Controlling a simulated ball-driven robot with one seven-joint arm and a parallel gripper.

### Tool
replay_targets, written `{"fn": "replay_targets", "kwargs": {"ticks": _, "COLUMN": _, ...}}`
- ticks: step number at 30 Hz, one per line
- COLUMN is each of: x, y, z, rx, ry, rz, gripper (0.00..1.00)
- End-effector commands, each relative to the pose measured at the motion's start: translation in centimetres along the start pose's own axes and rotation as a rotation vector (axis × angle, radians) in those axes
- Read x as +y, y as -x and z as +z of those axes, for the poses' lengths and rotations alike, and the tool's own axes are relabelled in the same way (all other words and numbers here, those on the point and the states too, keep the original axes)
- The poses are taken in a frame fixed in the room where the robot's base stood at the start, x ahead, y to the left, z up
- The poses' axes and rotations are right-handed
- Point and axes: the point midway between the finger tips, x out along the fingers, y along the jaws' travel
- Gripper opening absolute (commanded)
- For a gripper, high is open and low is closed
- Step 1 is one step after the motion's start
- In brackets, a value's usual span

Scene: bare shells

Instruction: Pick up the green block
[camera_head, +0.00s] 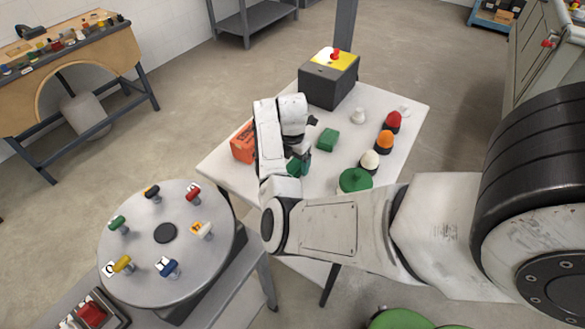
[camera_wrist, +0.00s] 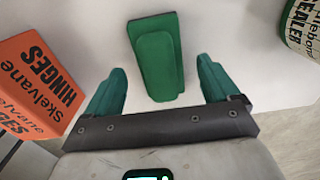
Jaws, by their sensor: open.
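The green block (camera_head: 327,139) lies on the white table, toward its middle. In the wrist view the green block (camera_wrist: 158,62) is straight ahead, its long side pointing away from me. My gripper (camera_head: 301,164) is open and empty, beside the block on its lower left in the head view. In the wrist view its two teal fingers (camera_wrist: 158,82) stand apart, one left and one right of the block's near end. I cannot tell how high the fingertips are above the block. My arm hides part of the table's near side.
An orange hinges box (camera_wrist: 38,85) is close on the left and a sealer can (camera_wrist: 300,28) on the right. On the white table (camera_head: 408,118), a dark box with a red button (camera_head: 330,82) stands at the back. Red (camera_head: 393,121), orange (camera_head: 385,140) and cream (camera_head: 369,160) knobs line the right.

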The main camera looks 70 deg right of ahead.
Motion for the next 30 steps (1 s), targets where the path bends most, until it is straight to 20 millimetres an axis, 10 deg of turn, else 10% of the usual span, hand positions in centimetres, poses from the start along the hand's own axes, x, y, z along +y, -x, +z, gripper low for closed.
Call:
{"fn": "replay_targets", "kwargs": {"ticks": 13, "x": 0.0, "y": -2.3, "z": 0.0, "rx": 0.0, "ry": 0.0, "rz": 0.002, "gripper": 0.88}}
{"fn": "replay_targets", "kwargs": {"ticks": 30, "x": 0.0, "y": -2.2, "z": 0.0, "rx": 0.0, "ry": 0.0, "rz": 0.001, "gripper": 0.35}}
